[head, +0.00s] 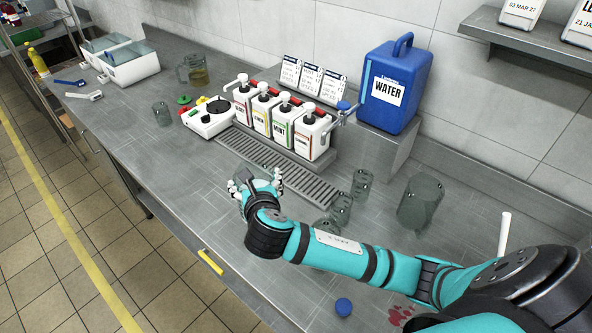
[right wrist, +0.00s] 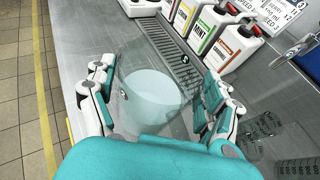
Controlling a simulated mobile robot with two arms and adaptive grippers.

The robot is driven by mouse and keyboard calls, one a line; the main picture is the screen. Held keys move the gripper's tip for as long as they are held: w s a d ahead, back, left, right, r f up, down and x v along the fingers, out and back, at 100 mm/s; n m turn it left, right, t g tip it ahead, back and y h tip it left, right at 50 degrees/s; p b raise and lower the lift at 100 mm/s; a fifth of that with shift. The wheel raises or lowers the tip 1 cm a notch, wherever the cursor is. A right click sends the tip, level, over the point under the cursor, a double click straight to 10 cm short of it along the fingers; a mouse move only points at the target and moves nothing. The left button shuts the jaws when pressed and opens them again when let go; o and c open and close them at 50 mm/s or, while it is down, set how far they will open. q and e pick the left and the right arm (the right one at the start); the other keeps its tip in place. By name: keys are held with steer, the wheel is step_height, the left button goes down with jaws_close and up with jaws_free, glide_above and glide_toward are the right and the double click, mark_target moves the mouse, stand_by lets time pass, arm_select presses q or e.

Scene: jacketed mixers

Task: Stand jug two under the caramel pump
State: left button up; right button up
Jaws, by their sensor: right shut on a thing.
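My right gripper (head: 257,183) is closed around a clear jug, held near the front edge of the drip grate (head: 300,175). In the right wrist view the jug (right wrist: 150,95) sits between the fingers, with a pale round base and small dark round marks I cannot read. Whether its base touches the counter is unclear. Several pump bottles stand in a row behind the grate; the green-labelled one (head: 282,122) reads MINT. My left gripper is out of view.
Several clear vessels (head: 361,184) stand right of the grate, with a larger one (head: 420,202) farther right. A blue water container (head: 388,90) stands on a raised block. A white device (head: 209,118) is left of the pumps. A blue ball (head: 343,306) lies near the front.

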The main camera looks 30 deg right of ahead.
mark_target(236, 177)
steer(key=shift+m+h, duration=0.7)
steer(key=shift+h, duration=0.2)
steer(key=w+a, duration=0.1)
steer(key=w+f, duration=0.1)
steer(key=w, duration=0.1)
steer(key=w+a, duration=0.1)
steer(key=shift+w+a+f, duration=0.15)
steer(key=shift+w+a, duration=0.05)
steer(key=shift+a, duration=0.1)
steer(key=shift+w+a, duration=0.2)
steer(key=shift+a, duration=0.05)
steer(key=shift+w+d+h, duration=0.2)
steer(key=shift+h, duration=0.1)
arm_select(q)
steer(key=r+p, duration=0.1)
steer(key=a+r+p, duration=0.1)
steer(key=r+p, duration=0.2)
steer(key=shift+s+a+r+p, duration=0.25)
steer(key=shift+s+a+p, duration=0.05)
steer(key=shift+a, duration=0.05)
arm_select(e)
steer(key=w+d+f, duration=0.2)
steer(key=w+d, duration=0.1)
steer(key=d, duration=0.5)
steer(key=w+d+f, duration=0.2)
steer(key=w+d, duration=0.1)
steer(key=d, duration=0.6)
steer(key=o, duration=1.4)
steer(key=shift+s+a, duration=0.1)
steer(key=shift+s, duration=0.05)
